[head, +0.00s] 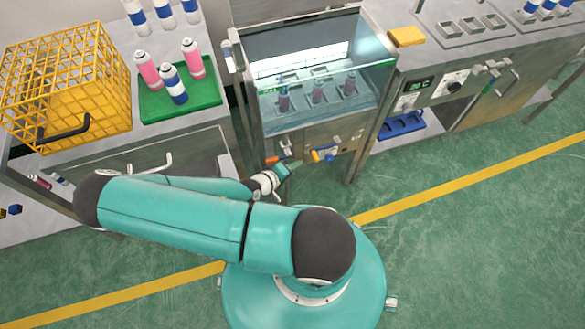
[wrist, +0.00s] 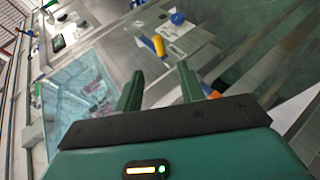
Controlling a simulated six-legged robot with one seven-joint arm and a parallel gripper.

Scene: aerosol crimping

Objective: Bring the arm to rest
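My gripper (wrist: 160,88) shows in the wrist view with its two green fingers spread apart and nothing between them. In the head view my gripper (head: 285,170) is at the front of the glass-sided crimping station (head: 322,128), close to the orange and yellow handles. My arm is folded above my teal base, and its links partly cover the view. Several cans (head: 318,90) stand in the sockets behind the glass. The yellow handle (wrist: 159,45) and a blue knob (wrist: 177,18) show beyond the fingers in the wrist view.
A green tray (head: 208,104) holds pink and blue-white cans on the left bench. A yellow wire crate (head: 65,85) stands beside it. A yellow block (head: 406,36) lies right of the station. A blue tray (head: 401,125) sits low beneath the right bench. Green floor is free at right.

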